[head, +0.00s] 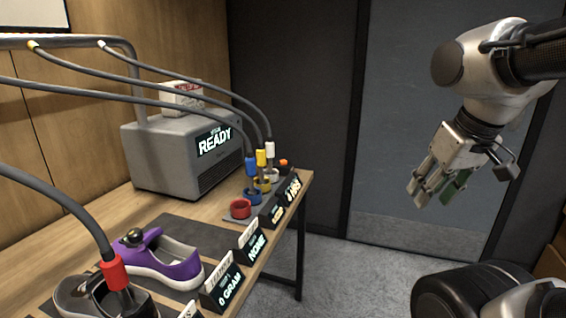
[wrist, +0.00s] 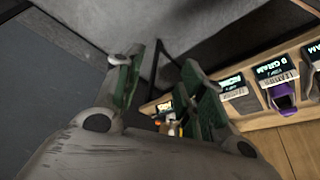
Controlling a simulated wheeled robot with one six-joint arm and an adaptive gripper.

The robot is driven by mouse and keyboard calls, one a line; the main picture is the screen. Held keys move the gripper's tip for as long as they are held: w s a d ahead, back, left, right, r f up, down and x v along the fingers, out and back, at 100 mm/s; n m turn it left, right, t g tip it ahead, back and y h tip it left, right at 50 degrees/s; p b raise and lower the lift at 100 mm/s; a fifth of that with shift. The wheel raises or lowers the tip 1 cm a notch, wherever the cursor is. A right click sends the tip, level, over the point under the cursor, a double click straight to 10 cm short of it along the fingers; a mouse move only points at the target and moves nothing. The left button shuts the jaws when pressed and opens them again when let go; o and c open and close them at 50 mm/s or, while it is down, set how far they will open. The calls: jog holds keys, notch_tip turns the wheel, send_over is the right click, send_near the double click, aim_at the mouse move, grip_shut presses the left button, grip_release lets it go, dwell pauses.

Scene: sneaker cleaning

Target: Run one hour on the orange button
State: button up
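The small orange button (head: 283,162) is at the far end of the wooden table, by the row of coloured hose ends. A dark display block (head: 293,188) stands in front of it at the table edge; its bright text is too small to read surely. My gripper (head: 428,196) hangs in the air to the right of the table, well apart from the button, fingers pointing down. In the wrist view my gripper's two green-padded fingers (wrist: 163,62) are spread with nothing between them. The button cannot be made out surely in that view.
A grey machine (head: 185,150) reading READY stands at the back. Hoses with blue, yellow and white (head: 270,149) ends arch over the table. A purple shoe (head: 160,258), a red ring (head: 240,208) and several displays line the near side.

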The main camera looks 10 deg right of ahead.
grip_shut()
dwell(1.1)
